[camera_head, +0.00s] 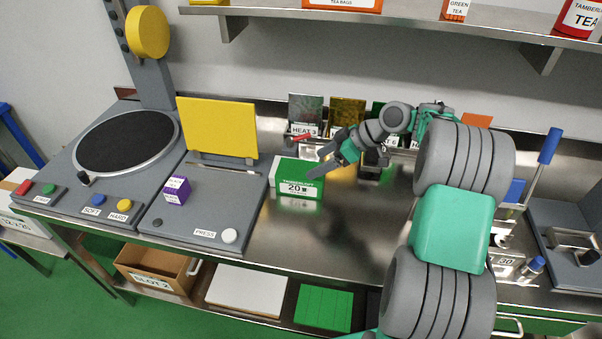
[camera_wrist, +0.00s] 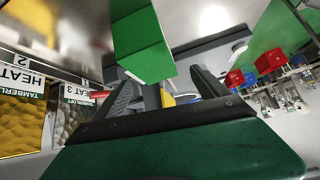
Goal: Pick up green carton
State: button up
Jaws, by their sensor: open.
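I cannot tell whether a finger touches the carton.
A purple box (camera_head: 176,190) sits on the press unit (camera_head: 205,215) left of the carton. A shelf (camera_head: 400,22) runs above. Bare bench (camera_head: 290,240) lies in front of the carton.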

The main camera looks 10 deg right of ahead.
aim_at(305, 169)
jog(key=w+a+f+p, duration=0.1)
jog(key=w+a+f+n+y+p, duration=0.1)
jog(key=f, duration=0.1)
jog(key=w+a+f+n+p, duration=0.1)
jog(key=f, duration=0.1)
jog(key=shift+a+f+y, duration=0.15)
jog(key=shift+y, duration=0.15)
jog(key=shift+c, duration=0.4)
jog(key=c, duration=1.5)
jog(key=shift+o, duration=0.2)
